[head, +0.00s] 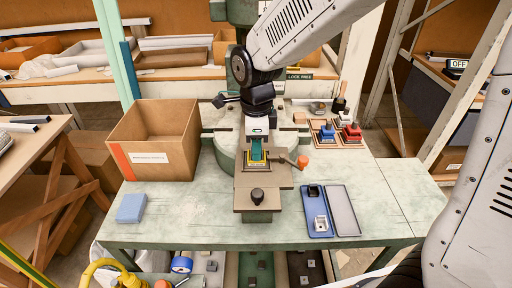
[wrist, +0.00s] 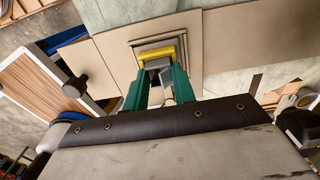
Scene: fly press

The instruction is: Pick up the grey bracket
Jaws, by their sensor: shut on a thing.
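My gripper (head: 257,157) points down over the yellow-edged nest (head: 257,167) of the press, in the middle of the bench. In the wrist view its green fingers (wrist: 159,80) are closed on a small grey piece, the grey bracket (wrist: 157,64) by its look. The piece is at the yellow nest (wrist: 158,48); I cannot tell whether it still rests in it. In the head view the fingers hide the held piece. A separate light grey part (head: 321,223) lies in the blue tray (head: 318,207) at the right front.
An open cardboard box (head: 152,140) stands left of the press, a blue block (head: 131,208) in front of it. A grey tray (head: 343,210) lies beside the blue one. A black knob (head: 257,195) and an orange-ended lever (head: 302,161) are close to my gripper.

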